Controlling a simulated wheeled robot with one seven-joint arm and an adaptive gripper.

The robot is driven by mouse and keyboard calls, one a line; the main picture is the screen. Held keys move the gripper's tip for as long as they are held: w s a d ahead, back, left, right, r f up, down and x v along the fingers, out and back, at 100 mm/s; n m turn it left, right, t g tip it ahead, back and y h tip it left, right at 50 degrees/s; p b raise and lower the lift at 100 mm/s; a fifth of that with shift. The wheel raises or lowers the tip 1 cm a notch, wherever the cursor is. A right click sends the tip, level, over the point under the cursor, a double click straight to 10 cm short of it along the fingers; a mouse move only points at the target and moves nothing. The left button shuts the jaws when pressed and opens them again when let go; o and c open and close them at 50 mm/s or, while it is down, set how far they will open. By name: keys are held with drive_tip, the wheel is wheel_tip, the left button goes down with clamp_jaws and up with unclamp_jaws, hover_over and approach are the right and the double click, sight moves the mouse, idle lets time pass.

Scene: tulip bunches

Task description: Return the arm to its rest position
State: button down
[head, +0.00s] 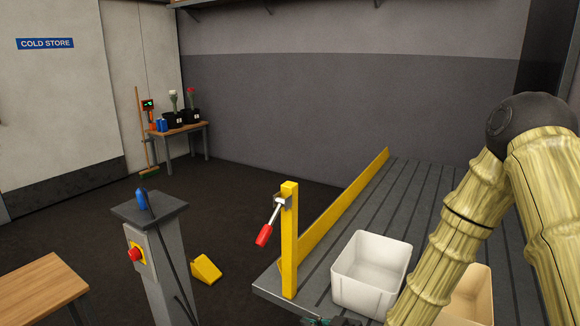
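My arm (468,215) is at the right of the head view. Its pale yellow, ringed links bend at a dark round joint, and the forearm runs down and left past the bottom edge, over the grooved grey bench. A small dark piece with a bit of green (330,322) shows at the bottom edge, left of the forearm. It may be part of my gripper, but too little shows to tell. Whether the gripper is open, shut or holding something is hidden.
The bench (408,188) has a yellow side rail (340,210) and a post with a red-handled clamp (264,235). A white bin (370,272) and a tan bin (470,296) stand on it. A grey pedestal (160,260) with a red button stands left; dark floor lies beyond.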

drive_tip(key=s+d+f+m+g+h+p, duration=0.1)
drive_tip(key=s+d+f+m+g+h, duration=0.2)
drive_tip(key=s+f, duration=0.5)
drive_tip(key=s+d+f+m+g+h+p, duration=0.1)
drive_tip(key=s+d+f+m+h+p, duration=0.15)
drive_tip(key=s+d+f, duration=0.5)
drive_tip(key=s+d+f+m+g+h, duration=0.2)
drive_tip(key=s+d, duration=0.1)
drive_tip(key=s, duration=0.6)
drive_tip(key=s+d+f+m+g+h, duration=0.2)
drive_tip(key=s+d+m, duration=0.1)
drive_tip(key=s, duration=0.7)
drive_tip(key=shift+d+f+g+p, duration=0.3)
drive_tip(key=shift+f+p, duration=0.05)
drive_tip(key=shift+f, duration=0.05)
